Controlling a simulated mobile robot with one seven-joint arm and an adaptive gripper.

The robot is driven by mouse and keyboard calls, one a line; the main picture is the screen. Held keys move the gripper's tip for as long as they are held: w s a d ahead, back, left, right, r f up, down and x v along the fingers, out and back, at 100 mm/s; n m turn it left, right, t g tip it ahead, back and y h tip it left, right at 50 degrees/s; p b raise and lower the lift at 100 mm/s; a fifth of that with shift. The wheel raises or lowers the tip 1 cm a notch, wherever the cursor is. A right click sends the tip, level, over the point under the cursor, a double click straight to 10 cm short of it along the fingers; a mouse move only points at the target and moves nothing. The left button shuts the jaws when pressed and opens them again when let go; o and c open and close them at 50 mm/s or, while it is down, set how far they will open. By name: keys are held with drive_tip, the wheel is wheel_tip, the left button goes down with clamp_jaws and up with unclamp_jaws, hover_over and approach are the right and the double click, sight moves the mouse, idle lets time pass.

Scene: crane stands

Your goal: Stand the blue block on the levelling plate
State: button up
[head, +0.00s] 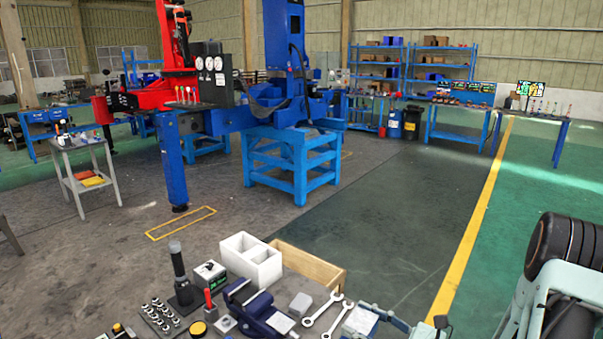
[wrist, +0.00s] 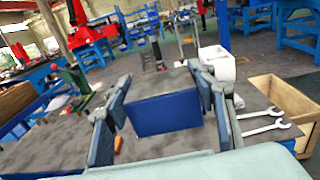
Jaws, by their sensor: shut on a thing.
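The blue block (wrist: 165,116) is between the two fingers of my gripper (wrist: 160,88) in the wrist view, with a blue face towards the camera and a paler grey top. The fingers are shut on its left and right sides. In the head view my gripper (head: 376,318) is at the bottom edge, right of the wrenches, and the block between its fingers looks pale on top. Whether the block touches anything beneath it cannot be told. I cannot pick out the levelling plate with certainty; the block and fingers hide part of the bench in the wrist view.
A blue vise (head: 250,303), a small grey block (head: 300,304) and wrenches (head: 328,312) lie left of my gripper. Behind are a white divided box (head: 250,262) and a wooden tray (head: 308,266). A black upright post (head: 180,270) and several sockets (head: 160,315) are further left.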

drive_tip(key=shift+w+a+r+m+t+h, duration=0.1)
drive_tip(key=shift+a+r+m+t+h, duration=0.15)
drive_tip(key=shift+r+t, duration=0.2)
drive_tip(key=shift+w+a+r+m+t+h, duration=0.15)
drive_tip(key=shift+r+m+t+h, duration=0.1)
drive_tip(key=shift+m+t+h, duration=0.5)
drive_tip(key=shift+f+m+t+h, duration=0.1)
drive_tip(key=shift+m+t+h, duration=0.7)
drive_tip(key=shift+h, duration=0.2)
drive_tip(key=shift+s+d+f+m+t+h, duration=0.15)
drive_tip(key=shift+d+m+t+h, duration=0.2)
drive_tip(key=shift+h, duration=0.2)
drive_tip(key=shift+s+d+f+m+t+h, duration=0.1)
drive_tip(key=shift+m+t+h, duration=0.15)
drive_tip(key=shift+m+h, duration=0.25)
drive_tip(key=shift+a, duration=0.15)
